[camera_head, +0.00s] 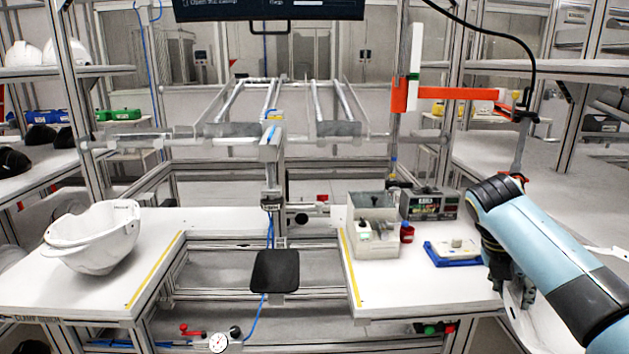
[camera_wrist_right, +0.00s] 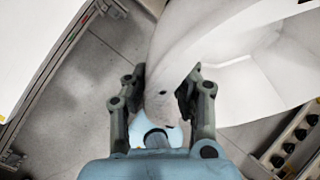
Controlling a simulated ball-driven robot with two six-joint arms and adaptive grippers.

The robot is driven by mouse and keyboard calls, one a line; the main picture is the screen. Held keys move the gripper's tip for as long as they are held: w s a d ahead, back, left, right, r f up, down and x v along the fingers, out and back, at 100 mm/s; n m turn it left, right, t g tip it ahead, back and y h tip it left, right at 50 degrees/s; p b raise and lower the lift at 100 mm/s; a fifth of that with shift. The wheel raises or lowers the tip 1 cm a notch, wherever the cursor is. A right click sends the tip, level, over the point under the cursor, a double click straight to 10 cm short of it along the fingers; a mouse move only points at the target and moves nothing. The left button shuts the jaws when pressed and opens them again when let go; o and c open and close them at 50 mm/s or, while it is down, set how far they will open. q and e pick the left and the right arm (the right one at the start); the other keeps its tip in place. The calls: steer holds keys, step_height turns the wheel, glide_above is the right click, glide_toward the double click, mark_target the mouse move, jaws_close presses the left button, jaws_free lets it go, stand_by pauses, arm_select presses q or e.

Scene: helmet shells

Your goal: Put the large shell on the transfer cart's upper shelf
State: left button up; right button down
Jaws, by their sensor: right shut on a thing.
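My right gripper (camera_head: 499,278) is at the right, beside the right-hand worktop's edge. In the right wrist view, my right gripper (camera_wrist_right: 162,90) is shut on the rim of a large white shell (camera_wrist_right: 225,45), one finger on each side of the wall. In the head view the held shell (camera_head: 520,322) shows only in part, below the gripper and partly behind my arm. Another white helmet shell (camera_head: 95,235) rests on the left worktop. I cannot clearly make out the transfer cart or its upper shelf. My left gripper is not in view.
The right worktop (camera_head: 400,290) bears a grey fixture box (camera_head: 372,222), a meter (camera_head: 430,204) and a blue tray (camera_head: 455,255). A black pad (camera_head: 275,270) stands between the worktops. In the wrist view, a rail with black knobs (camera_wrist_right: 290,142) lies at lower right.

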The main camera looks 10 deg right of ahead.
step_height(320, 180, down, 14)
steer(key=b, duration=1.1)
steer(key=shift+s, duration=0.15)
